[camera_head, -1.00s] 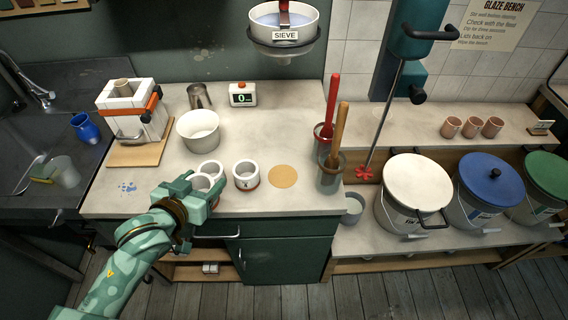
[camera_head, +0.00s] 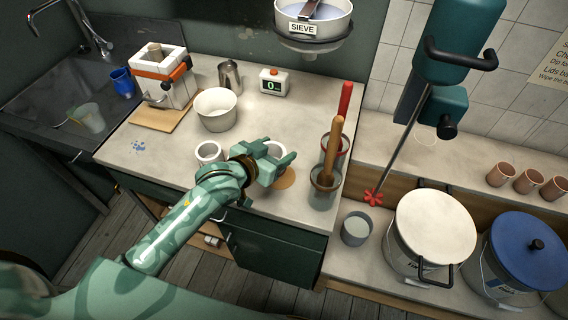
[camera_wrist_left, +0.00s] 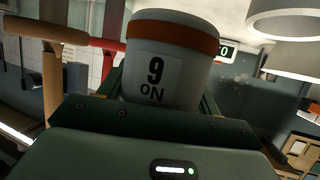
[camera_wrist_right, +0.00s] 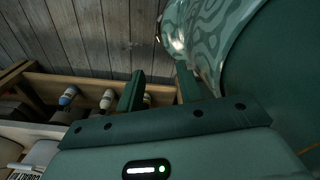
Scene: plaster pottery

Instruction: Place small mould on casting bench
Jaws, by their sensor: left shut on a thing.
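My left gripper (camera_head: 280,163) is above the pale worktop (camera_head: 175,155), shut on a white mould (camera_head: 275,149). The gripper hides much of the mould in the head view. In the left wrist view the mould (camera_wrist_left: 168,65) shows an orange band and a dark label that appears upside down. Another white mould (camera_head: 209,152) stands on the worktop to the left. A tan disc (camera_head: 287,179) on the worktop is partly covered by the gripper. My right gripper (camera_wrist_right: 160,90) is open and empty, away from the worktop, over a shelf and plank floor.
A white bowl (camera_head: 216,109), a metal jug (camera_head: 230,75) and a timer (camera_head: 274,82) stand behind. Two pots with upright handles (camera_head: 326,182) are close to the right. A sieve (camera_head: 313,22) hangs above. Lidded buckets (camera_head: 434,225) stand further right.

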